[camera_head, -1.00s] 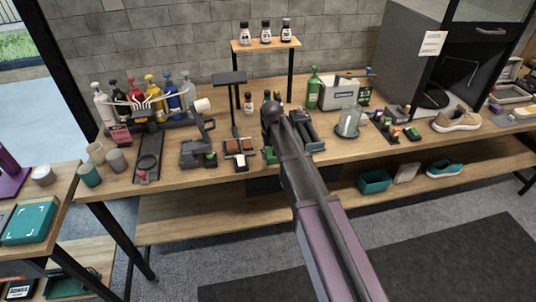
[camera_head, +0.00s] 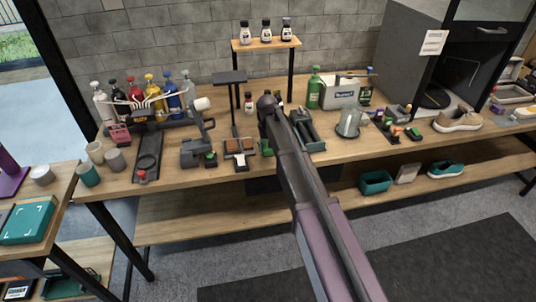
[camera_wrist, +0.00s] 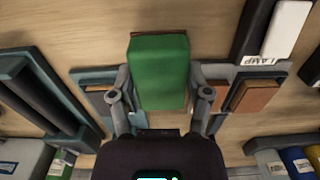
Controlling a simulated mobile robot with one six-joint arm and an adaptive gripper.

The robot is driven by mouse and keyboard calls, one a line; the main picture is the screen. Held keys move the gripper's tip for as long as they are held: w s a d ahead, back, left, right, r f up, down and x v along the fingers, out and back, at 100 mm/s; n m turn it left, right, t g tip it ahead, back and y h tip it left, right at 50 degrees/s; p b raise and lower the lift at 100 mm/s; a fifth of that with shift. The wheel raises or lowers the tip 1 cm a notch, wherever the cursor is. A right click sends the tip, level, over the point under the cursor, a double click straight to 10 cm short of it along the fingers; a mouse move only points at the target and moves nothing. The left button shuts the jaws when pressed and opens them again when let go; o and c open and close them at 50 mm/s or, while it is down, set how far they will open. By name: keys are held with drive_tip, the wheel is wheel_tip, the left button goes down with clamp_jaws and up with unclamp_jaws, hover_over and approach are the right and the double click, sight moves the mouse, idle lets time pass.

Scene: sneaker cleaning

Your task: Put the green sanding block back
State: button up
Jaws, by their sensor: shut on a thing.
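The green sanding block (camera_wrist: 158,72) is upright in the picture between the two fingers of my gripper (camera_wrist: 160,98) in the wrist view. The fingers are shut on its sides. A grey holder (camera_wrist: 275,72) with brown blocks (camera_wrist: 252,96) shows on both sides of the green block, which covers the middle of it. I cannot tell whether the block touches the holder. In the head view the green block (camera_head: 266,148) shows just left of my arm, which hides most of my gripper. The brown blocks (camera_head: 240,146) are left of it.
A dark rack (camera_wrist: 42,95) stands close on the left in the wrist view, and a white-and-black labelled item (camera_wrist: 287,32) on the right. In the head view the bench (camera_head: 330,150) is crowded, with a clear jar (camera_head: 349,123) to the right and a grey tool (camera_head: 196,152) to the left.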

sight(268, 153)
drive_tip(key=shift+f+b, duration=1.1)
drive_tip(key=shift+f, duration=0.3)
drive_tip(key=shift+f, duration=0.15)
drive_tip(key=o, duration=1)
wheel_tip(268, 153, up, 12)
drive_tip(key=p, duration=1.2)
drive_tip(key=shift+s, duration=0.1)
drive_tip(key=s+d+m, duration=0.1)
drive_tip(key=s+d, duration=0.6)
drive_tip(key=s, duration=0.1)
drive_tip(key=s+d+m, duration=0.1)
drive_tip(key=s+d, duration=0.7)
drive_tip(key=s, duration=0.1)
drive_tip(key=s+d+m, duration=0.1)
drive_tip(key=s+d, duration=0.7)
drive_tip(key=shift+s+d, duration=0.1)
drive_tip(key=shift+s, duration=0.2)
